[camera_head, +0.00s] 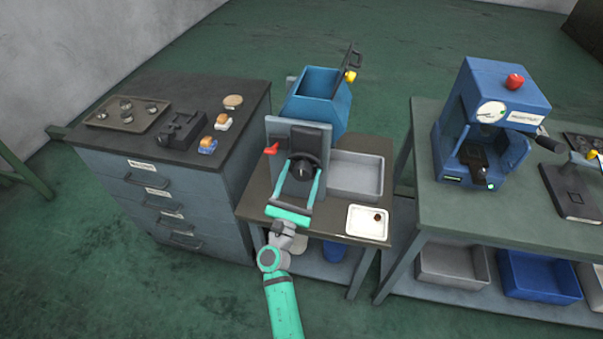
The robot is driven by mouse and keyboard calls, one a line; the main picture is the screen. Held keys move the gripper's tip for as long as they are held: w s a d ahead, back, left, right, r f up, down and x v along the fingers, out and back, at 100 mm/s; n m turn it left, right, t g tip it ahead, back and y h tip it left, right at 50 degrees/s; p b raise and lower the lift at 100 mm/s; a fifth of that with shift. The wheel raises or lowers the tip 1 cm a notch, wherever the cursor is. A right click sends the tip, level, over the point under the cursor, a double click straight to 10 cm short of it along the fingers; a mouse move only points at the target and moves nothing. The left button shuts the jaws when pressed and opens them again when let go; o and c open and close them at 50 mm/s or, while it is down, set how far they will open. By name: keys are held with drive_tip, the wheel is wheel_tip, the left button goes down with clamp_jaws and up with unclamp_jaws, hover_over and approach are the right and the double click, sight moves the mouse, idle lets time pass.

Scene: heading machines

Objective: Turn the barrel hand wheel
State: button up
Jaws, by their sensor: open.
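The barrel hand wheel (304,167) is a dark round wheel on the front of the grey machine housing (281,131), on the dark-topped table at the picture's middle. My gripper (301,184) has two long teal fingers, and it is open. Its fingertips reach up to the left and right sides of the wheel. I cannot tell whether they touch it. The wheel's lower part is partly hidden between the fingers. A red lever (271,149) sticks out on the housing's left side. A blue hopper (318,92) stands behind the housing.
A grey tray (356,187) sits right of the wheel, with a white tray (367,222) in front of it. A drawer cabinet (146,187) with a vise (180,129) stands left. A green bench (420,158) with a blue press (480,110) stands right. The floor in front is clear.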

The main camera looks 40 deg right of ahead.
drive_tip(key=shift+w+d+r, duration=0.1)
drive_tip(key=shift+w+d, duration=0.05)
drive_tip(key=shift+d, duration=0.1)
drive_tip(key=c, duration=1)
drive_tip(key=shift+c, duration=0.2)
